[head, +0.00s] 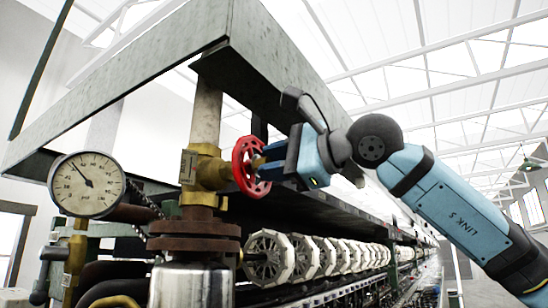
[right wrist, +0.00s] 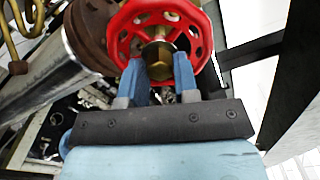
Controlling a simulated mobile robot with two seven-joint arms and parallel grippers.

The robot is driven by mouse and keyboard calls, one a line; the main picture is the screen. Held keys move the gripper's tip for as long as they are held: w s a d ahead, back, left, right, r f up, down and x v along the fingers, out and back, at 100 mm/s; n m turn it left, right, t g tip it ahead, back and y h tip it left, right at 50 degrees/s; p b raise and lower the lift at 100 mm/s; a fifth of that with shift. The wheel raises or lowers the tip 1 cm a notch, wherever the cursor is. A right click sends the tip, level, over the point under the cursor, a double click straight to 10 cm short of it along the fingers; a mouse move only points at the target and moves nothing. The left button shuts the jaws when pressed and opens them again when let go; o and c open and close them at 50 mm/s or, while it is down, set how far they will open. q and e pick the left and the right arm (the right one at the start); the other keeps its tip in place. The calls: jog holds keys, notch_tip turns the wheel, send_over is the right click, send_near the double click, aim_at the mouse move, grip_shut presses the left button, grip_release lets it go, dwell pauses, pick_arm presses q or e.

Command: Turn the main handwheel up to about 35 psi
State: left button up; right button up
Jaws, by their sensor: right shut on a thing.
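The red handwheel (head: 243,166) sits on a brass valve (head: 205,172) on the vertical pipe in the head view. My right gripper (head: 264,165) reaches it from the right and is shut on it at the hub. In the right wrist view the handwheel (right wrist: 125,38) fills the top middle, and the blue fingers of my right gripper (right wrist: 160,78) lie on either side of its brass hub nut. The round pressure gauge (head: 87,184) is at the left; its needle points to the upper left, and its numbers are too small to read surely. My left gripper is not in view.
A large grey metal frame (head: 130,78) overhangs the valve. Below the gripper runs a row of pale reels (head: 290,256). A rusty flange (head: 194,236) and a shiny metal cylinder (head: 190,287) stand under the valve. The space right of the wheel is taken by my arm.

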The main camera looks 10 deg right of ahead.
jog(key=o, duration=0.8)
jog(key=b+v, duration=0.2)
jog(key=v, duration=0.5)
jog(key=shift+b, duration=0.35)
